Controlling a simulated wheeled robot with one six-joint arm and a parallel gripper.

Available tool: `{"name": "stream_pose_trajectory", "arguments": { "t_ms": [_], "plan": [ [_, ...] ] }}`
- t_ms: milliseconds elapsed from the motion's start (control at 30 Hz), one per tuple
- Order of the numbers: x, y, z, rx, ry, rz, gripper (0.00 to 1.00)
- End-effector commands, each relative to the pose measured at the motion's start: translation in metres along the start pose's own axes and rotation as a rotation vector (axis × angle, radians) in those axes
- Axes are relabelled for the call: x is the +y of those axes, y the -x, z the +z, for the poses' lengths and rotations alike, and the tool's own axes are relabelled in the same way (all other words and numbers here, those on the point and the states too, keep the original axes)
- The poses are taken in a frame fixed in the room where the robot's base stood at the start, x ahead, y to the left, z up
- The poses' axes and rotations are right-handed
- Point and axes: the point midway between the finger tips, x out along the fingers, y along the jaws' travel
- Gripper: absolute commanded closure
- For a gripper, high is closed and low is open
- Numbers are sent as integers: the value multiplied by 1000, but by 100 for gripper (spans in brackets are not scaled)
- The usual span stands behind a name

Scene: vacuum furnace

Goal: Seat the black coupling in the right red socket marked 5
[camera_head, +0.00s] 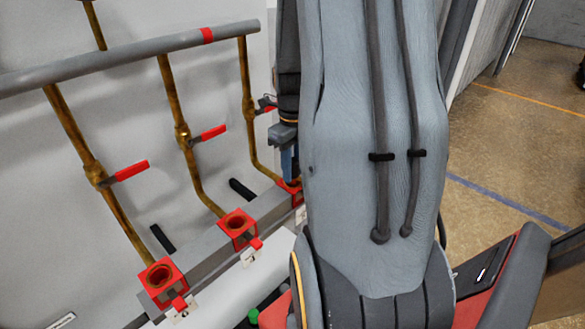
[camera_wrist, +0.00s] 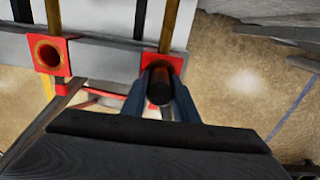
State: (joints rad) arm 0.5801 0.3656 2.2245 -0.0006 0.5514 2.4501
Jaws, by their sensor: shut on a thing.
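In the wrist view my gripper (camera_wrist: 162,78) is shut on the black coupling (camera_wrist: 160,92), a short dark cylinder between the two blue-grey fingers. The coupling lines up with a red square socket (camera_wrist: 175,60) at the foot of a brass pipe. Fingers and coupling cover most of its opening, so I cannot tell whether the coupling is inside it. In the head view the right red socket (camera_head: 291,187) is partly hidden by my arm. My gripper (camera_head: 287,165) is just above it there, and the coupling is hidden. The number 5 is not readable.
Two more red sockets, the middle (camera_head: 237,224) and the left (camera_head: 160,275), sit open on the same grey rail (camera_head: 205,245). Brass pipes with red-handled valves (camera_head: 130,170) rise behind to a grey pipe (camera_head: 130,58). Black bars (camera_head: 242,189) stand out near the rail.

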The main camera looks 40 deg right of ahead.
Motion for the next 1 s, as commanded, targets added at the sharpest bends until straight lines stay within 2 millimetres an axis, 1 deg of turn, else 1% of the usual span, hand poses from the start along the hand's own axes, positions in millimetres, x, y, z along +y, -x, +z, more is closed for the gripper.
{"name": "stream_pose_trajectory", "arguments": {
  "t_ms": [667,700,767,800,833,1000],
  "plan": [
    [0,-6,0,0,0,0,100],
    [0,-6,0,0,0,0,72],
    [0,-6,0,0,0,0,61],
    [0,-6,0,0,0,0,55],
    [0,-6,0,0,0,0,51],
    [0,-6,0,0,0,0,51]
  ]
}}
